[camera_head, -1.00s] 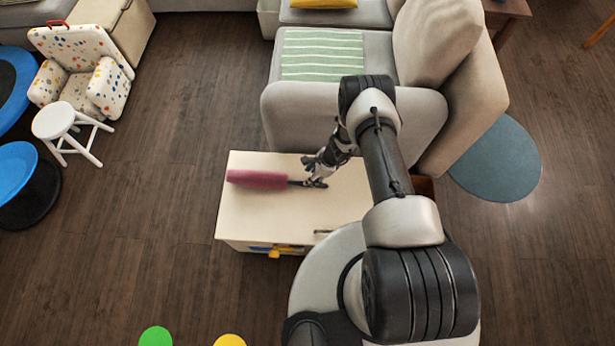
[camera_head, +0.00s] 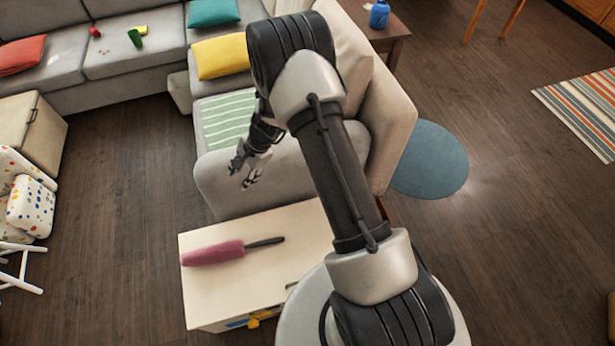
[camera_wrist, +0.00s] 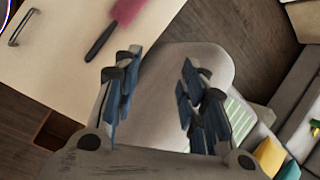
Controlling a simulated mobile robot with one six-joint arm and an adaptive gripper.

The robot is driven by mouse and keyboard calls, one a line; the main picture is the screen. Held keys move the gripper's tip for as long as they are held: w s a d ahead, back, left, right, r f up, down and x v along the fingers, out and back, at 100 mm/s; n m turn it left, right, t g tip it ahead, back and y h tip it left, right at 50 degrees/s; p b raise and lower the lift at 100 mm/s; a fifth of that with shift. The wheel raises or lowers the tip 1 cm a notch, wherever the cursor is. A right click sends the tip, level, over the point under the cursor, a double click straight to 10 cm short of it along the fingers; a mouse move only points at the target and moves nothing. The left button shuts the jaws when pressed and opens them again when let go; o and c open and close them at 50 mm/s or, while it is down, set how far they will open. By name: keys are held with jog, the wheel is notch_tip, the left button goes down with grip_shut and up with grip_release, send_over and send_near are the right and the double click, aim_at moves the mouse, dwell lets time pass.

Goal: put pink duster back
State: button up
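The pink duster (camera_head: 214,253) lies on the pale top of a low cabinet (camera_head: 283,280), its dark handle pointing right toward the sofa side. In the wrist view the duster (camera_wrist: 127,10) shows at the top, partly cut off by the frame edge, with its black handle (camera_wrist: 100,41) on the cabinet top. My gripper (camera_head: 248,178) is raised above the sofa's armrest, apart from the duster. In the wrist view my gripper (camera_wrist: 155,92) has its fingers spread wide with nothing between them.
A grey sofa (camera_head: 275,180) with a striped green cloth (camera_head: 228,118) stands behind the cabinet. A side table (camera_head: 388,32) holds a blue bottle (camera_head: 379,14). A polka-dot chair (camera_head: 32,207) is at the left. Dark floor is clear between chair and sofa.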

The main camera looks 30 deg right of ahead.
jog(key=s+r+n+t+h, duration=0.1)
jog(key=s+r+n, duration=0.35)
jog(key=r, duration=0.95)
jog(key=s+r+n, duration=0.4)
jog(key=s+r, duration=0.2)
jog(key=r, duration=0.9)
jog(key=s+d+r+n+t+h, duration=0.1)
jog(key=s+d+r+n+h, duration=0.1)
jog(key=s, duration=0.8)
jog(key=s+d+r+n+h, duration=0.1)
jog(key=s+d+r+n, duration=0.2)
jog(key=s, duration=0.7)
notch_tip(320, 180, up, 3)
jog(key=shift+s+d+f+n+t+h, duration=0.1)
jog(key=shift+s+d+n+t+h, duration=0.25)
jog(key=shift+s+n+t+h, duration=0.1)
jog(key=shift+w+a, duration=0.1)
jog(key=shift+a, duration=0.05)
